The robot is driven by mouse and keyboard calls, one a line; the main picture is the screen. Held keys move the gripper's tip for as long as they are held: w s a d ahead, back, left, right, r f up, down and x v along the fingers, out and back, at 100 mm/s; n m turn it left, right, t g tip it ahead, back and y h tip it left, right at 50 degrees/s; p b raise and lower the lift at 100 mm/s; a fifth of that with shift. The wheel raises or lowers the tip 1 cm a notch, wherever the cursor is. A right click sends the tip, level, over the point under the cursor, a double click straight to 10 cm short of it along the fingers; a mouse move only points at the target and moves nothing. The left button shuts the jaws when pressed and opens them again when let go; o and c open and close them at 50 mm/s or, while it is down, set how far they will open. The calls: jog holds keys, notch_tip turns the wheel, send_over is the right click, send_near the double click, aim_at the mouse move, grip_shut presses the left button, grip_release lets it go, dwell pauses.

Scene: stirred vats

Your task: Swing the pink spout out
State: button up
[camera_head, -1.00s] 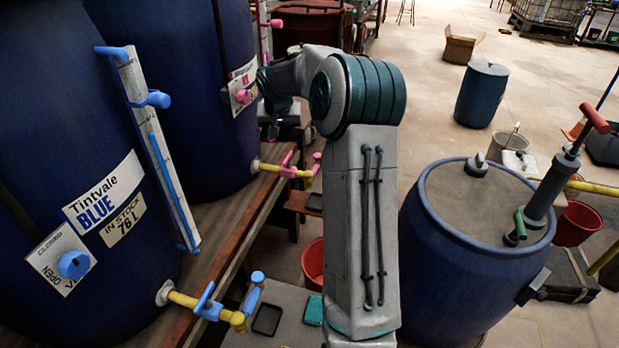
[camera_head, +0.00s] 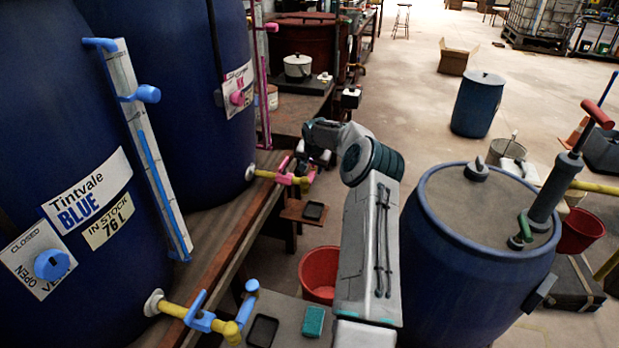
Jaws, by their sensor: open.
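The pink spout (camera_head: 306,181) is at the end of a yellow pipe (camera_head: 265,173) with a pink valve, low on the rear blue vat (camera_head: 190,90). My gripper (camera_head: 307,166) is right at the spout, seen from behind and above. My arm and the gripper's own body partly hide the spout's upper end. The fingers are small and dark here, and I cannot tell whether they touch the spout.
The nearer vat's blue spout (camera_head: 247,297) and blue valve are at the bottom. A blue drum (camera_head: 440,260) with a hand pump stands on the right. A red bucket (camera_head: 319,272) is on the floor below. Open floor lies behind.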

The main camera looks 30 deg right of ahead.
jog(key=x, duration=0.8)
jog(key=shift+f, duration=0.1)
